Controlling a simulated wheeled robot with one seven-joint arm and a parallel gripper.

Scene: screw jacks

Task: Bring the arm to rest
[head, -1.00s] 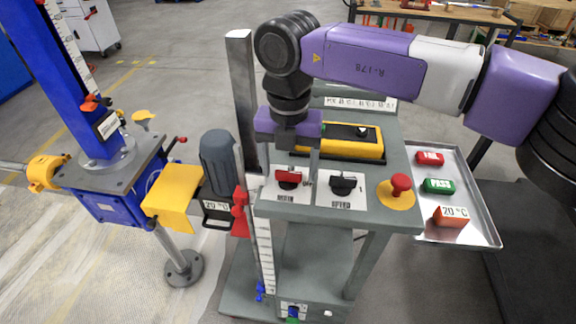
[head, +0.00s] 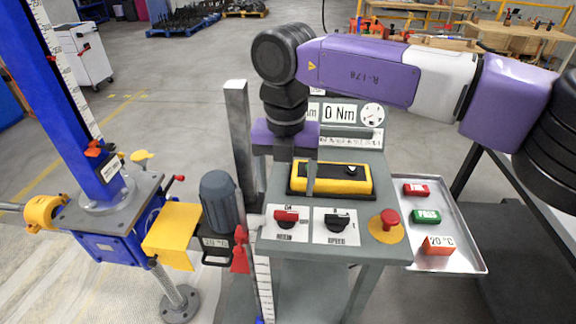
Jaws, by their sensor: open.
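My gripper (head: 293,180) hangs pointing down above the grey control stand (head: 386,262), at the end of my purple arm. Its fingers are apart with nothing seen between them. One finger shows in front of the yellow and black box (head: 331,178) lying on the stand's top. The red MAIN switch (head: 286,216) and the black SPEED knob (head: 337,221) sit on the front of the top, nearer than the gripper. The red stop button (head: 389,218) on its yellow disc is at the right corner. Whether the fingers touch anything, I cannot tell.
A tray (head: 472,262) at the right holds a red block (head: 416,190), a green block (head: 426,216) and an orange block (head: 437,245). A blue screw jack (head: 100,250) and a grey motor (head: 219,202) stand left. A grey post (head: 240,140) rises beside my gripper.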

